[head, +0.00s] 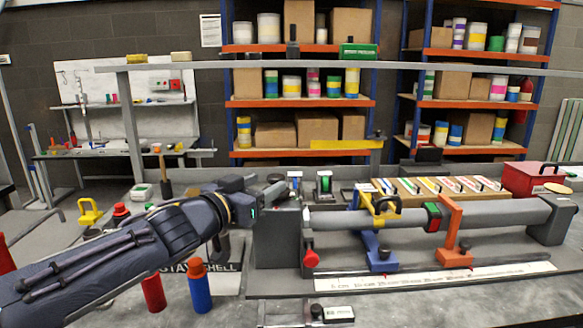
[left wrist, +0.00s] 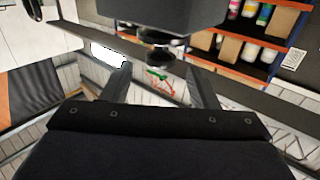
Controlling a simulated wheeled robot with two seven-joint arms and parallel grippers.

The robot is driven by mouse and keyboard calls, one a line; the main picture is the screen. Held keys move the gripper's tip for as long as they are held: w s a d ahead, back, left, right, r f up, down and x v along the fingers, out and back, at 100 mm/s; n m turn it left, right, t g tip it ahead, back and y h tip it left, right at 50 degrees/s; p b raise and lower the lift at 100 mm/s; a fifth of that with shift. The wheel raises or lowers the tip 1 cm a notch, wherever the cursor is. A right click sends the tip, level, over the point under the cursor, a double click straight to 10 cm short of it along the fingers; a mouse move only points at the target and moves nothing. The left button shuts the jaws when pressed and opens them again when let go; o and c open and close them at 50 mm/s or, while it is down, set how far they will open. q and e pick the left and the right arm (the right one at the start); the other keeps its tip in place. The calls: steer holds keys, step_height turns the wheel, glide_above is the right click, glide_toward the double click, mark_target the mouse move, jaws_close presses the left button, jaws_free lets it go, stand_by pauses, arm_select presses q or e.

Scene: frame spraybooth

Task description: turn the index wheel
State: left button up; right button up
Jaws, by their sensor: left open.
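My left gripper (head: 262,194) reaches in from the left to the dark grey headstock box (head: 277,240) of the long tube fixture. In the left wrist view its two fingers (left wrist: 161,82) are spread apart, with nothing between their tips. A dark round stepped part (left wrist: 160,58) under a dark block (left wrist: 158,14) shows just beyond the fingers, apparently not gripped. It may be the index wheel, but its markings cannot be made out. In the head view the gripper and headstock top partly hide this area. My right gripper is not in view.
A grey tube (head: 340,219) runs right from the headstock, with a blue stand (head: 377,250) and an orange stand (head: 455,250). A red lever knob (head: 311,258) hangs at the headstock's front. A blue bottle (head: 199,288) and red bottle (head: 153,292) stand below my left arm.

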mark_target(281, 175)
arm_select(q)
steer(key=x, duration=0.7)
steer(key=shift+c, duration=0.4)
